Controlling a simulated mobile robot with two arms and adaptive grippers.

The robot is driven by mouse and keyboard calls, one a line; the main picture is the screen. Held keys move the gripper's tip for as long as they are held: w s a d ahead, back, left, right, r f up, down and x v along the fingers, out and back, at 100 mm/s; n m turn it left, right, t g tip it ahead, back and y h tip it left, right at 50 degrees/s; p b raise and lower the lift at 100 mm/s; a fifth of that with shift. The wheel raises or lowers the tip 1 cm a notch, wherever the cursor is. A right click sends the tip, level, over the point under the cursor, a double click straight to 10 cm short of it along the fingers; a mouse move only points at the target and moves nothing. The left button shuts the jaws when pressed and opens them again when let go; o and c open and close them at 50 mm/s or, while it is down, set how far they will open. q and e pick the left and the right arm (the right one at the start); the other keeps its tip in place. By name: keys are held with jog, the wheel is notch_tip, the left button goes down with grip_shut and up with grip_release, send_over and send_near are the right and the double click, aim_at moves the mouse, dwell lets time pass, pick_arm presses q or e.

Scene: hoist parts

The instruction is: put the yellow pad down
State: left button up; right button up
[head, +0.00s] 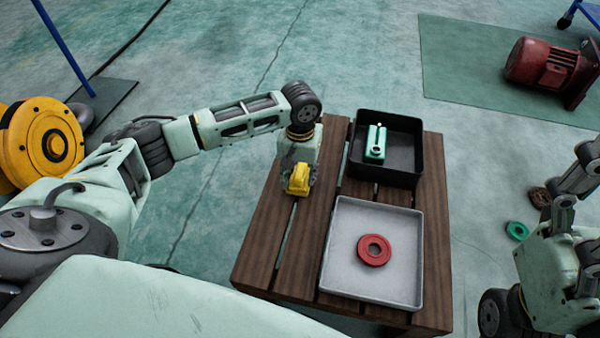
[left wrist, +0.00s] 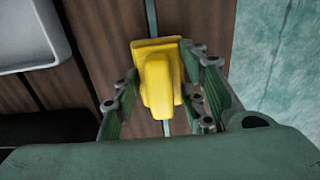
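The yellow pad (head: 299,179) is at my left gripper (head: 300,168), over the left part of the wooden slatted table. In the left wrist view the pad (left wrist: 158,80) has a wide end and a narrower block, and lies between the two fingers of my left gripper (left wrist: 160,62). The fingertips appear to meet the sides of its wide end. I cannot tell whether the pad touches the slats. My right gripper (head: 568,205) is at the right edge, away from the table; its finger opening is unclear.
The wooden table (head: 262,245) bears a grey tray (head: 335,275) with a red ring (head: 374,250) and a black bin (head: 415,168) with a green part (head: 376,142). A red motor (head: 545,64) stands on a green mat. A green ring (head: 517,231) lies on the floor.

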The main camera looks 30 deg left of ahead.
pick_arm(q)
jog(key=o, duration=0.4)
